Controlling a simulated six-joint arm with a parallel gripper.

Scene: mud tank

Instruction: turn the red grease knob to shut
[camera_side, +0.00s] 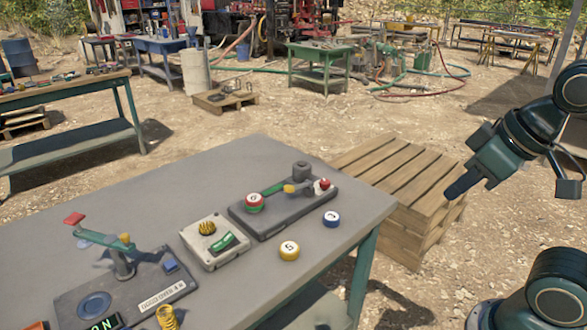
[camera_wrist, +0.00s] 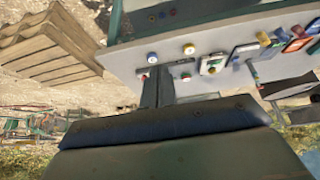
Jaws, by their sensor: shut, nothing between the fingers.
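Two red parts show on a dark plate (camera_side: 283,207) on the table in the side view. One is a round red cap (camera_side: 254,199) with a pale face, on a green base. The other is a small red knob (camera_side: 324,184) at the plate's right end, by a grey post. I cannot tell which is the grease knob or how far it is turned. My gripper (camera_side: 458,188) is shut and empty, in the air right of the table and apart from everything. In the wrist view its fingers (camera_wrist: 157,88) are together and hide part of the plate.
A yellow disc (camera_side: 289,250) and a blue disc (camera_side: 332,218) lie before the plate. A pale box (camera_side: 214,243) with a green switch stands left of it. A lever device (camera_side: 122,262) is farther left. A wooden pallet stack (camera_side: 405,190) stands between the table and my arm.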

